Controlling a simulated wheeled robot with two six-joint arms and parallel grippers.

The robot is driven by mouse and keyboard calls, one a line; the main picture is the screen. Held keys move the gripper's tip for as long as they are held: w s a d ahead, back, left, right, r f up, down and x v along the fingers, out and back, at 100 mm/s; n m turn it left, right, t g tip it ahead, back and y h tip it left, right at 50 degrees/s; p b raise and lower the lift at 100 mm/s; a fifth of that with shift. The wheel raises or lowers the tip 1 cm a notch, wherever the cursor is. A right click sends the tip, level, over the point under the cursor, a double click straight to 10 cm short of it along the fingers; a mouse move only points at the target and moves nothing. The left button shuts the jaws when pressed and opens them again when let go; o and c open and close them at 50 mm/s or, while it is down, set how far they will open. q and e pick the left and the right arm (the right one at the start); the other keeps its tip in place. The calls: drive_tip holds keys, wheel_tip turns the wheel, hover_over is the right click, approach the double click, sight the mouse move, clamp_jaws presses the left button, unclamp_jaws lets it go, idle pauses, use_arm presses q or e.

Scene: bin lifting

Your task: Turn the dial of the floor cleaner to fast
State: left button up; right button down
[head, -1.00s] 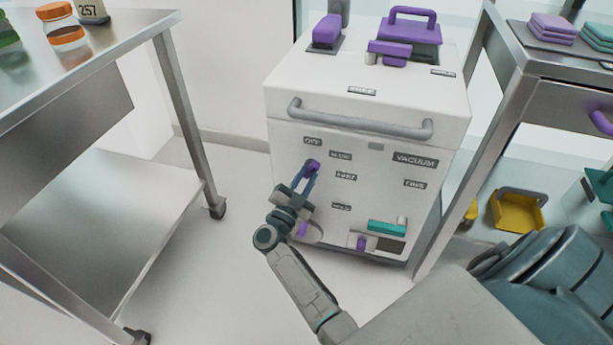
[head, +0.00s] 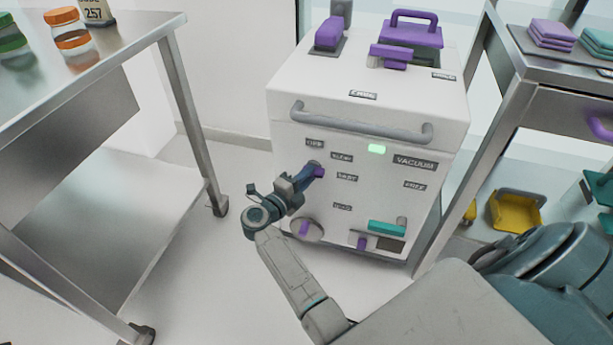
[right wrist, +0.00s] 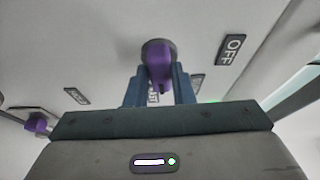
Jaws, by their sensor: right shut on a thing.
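The floor cleaner (head: 290,160) is a white box with a grey front handle. Its purple dial (head: 319,172) is on the upper left of the front, with a small label (head: 347,177) just to its right and OFF above it. The fingers of my right gripper (head: 312,173) are shut on the dial and hide part of it. In the right wrist view the purple dial (right wrist: 158,65) sits between the two fingers, its pointer away from the OFF label (right wrist: 230,49). A label behind the fingers is partly hidden. A green light (head: 377,149) is lit on the front. My left gripper is out of view.
A second purple knob (head: 304,227) and a teal handle (head: 387,228) are low on the front. A metal cart (head: 120,200) stands left and a metal table (head: 530,75) right. A yellow bin (head: 516,208) is beneath the table.

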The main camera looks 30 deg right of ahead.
drive_tip(key=shift+m+y, duration=0.5)
drive_tip(key=shift+m, duration=0.6)
drive_tip(key=c, duration=1.4)
unclamp_jaws()
drive_tip(key=shift+o, duration=0.8)
